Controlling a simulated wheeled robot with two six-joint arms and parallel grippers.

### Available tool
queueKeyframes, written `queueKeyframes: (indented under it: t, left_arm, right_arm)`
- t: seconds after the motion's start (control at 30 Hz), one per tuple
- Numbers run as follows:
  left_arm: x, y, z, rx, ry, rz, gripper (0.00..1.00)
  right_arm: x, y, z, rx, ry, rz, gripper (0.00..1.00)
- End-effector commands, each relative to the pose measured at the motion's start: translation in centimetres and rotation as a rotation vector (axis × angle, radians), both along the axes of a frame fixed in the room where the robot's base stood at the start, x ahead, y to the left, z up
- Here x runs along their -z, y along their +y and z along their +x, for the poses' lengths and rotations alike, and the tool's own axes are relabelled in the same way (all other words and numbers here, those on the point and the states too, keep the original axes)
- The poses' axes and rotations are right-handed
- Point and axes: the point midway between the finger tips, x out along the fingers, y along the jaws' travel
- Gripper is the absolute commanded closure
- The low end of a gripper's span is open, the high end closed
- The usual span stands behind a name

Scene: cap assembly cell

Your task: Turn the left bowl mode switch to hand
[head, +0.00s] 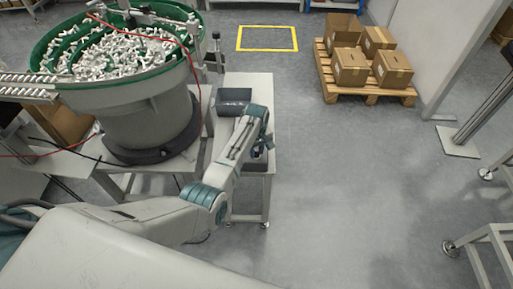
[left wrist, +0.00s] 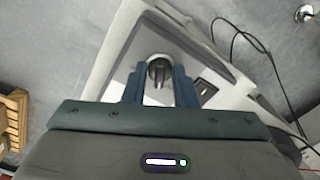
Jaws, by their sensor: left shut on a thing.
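The left bowl mode switch (left wrist: 159,68) is a round knob with a dark grip bar, on a grey control panel (left wrist: 215,72) in the left wrist view. My left gripper (left wrist: 159,82) has one blue finger on each side of the knob and is shut on it. The bar looks about upright in that view; any position labels are too small or hidden to read. In the head view my left arm reaches over the small stand beside the left bowl (head: 130,100), and the wrist hides the switch. My right gripper is in neither view.
The green-rimmed bowl full of white parts stands left of my arm. Black cables (left wrist: 262,47) run beside the panel. A pallet (head: 365,92) with cartons stands at the back right. The floor in the middle is clear.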

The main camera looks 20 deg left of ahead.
Motion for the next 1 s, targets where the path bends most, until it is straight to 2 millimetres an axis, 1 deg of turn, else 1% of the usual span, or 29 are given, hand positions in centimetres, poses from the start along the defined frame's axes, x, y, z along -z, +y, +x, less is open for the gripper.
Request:
queueKeyframes:
  t: [0.03,0.3,0.6,1.0]
  left_arm:
    - [-0.4,0.0,0.0,0.042,0.002,0.001,0.97]
    - [-0.3,0.0,0.0,0.3,0.002,0.001,0.97]
    - [-0.3,0.0,0.0,0.584,0.001,0.001,0.97]
    - [-0.2,0.0,0.0,0.955,0.001,0.0,0.97]
  right_arm:
    - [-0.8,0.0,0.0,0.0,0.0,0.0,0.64]
    - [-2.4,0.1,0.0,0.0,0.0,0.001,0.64]
    - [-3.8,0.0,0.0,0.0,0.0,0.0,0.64]
    - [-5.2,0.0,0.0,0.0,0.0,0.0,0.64]
